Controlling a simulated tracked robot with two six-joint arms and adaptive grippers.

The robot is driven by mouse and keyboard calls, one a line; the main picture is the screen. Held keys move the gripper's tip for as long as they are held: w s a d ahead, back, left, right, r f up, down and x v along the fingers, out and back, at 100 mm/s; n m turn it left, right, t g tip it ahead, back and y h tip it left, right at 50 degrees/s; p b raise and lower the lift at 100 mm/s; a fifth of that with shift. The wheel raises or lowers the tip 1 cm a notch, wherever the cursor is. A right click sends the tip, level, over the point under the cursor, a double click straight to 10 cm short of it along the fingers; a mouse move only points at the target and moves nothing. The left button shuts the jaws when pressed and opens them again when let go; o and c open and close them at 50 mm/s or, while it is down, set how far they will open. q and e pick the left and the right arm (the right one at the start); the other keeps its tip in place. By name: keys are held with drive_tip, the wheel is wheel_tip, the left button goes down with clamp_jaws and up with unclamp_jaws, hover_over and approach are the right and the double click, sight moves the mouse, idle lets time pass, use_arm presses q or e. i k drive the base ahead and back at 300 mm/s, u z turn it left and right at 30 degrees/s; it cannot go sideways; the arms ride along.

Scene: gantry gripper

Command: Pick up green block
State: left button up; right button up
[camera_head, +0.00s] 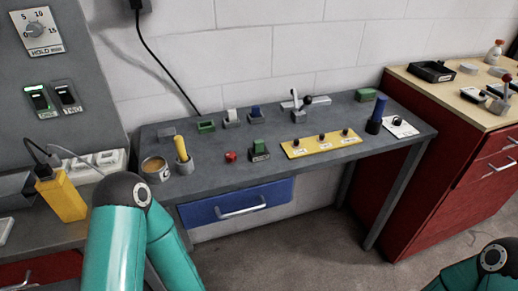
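A green block (366,95) lies near the back right corner of the grey table (330,168). Two other green things stand on the same table: a small green open-topped box (206,126) at the back left and a green rocker-like piece (259,147) on a dark base nearer the front edge. My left arm shows as teal links and a dark joint at the lower left. Part of my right arm shows at the lower right corner. Neither gripper is in view, and no arm touches the green things.
A yellow panel (321,143) with knobs, a grey lever device (296,101), a red button (231,157) and a yellow-handled tool (182,150) stand on the table. A red cabinet (440,160) adjoins at right.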

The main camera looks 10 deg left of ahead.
sight(258, 145)
drive_tip(key=z, duration=0.6)
drive_tip(key=i, duration=0.15)
drive_tip(key=u, duration=2.7)
drive_tip(key=k, duration=1.3)
drive_tip(key=z, duration=1.5)
drive_tip(key=i, duration=1)
drive_tip(key=z, duration=0.05)
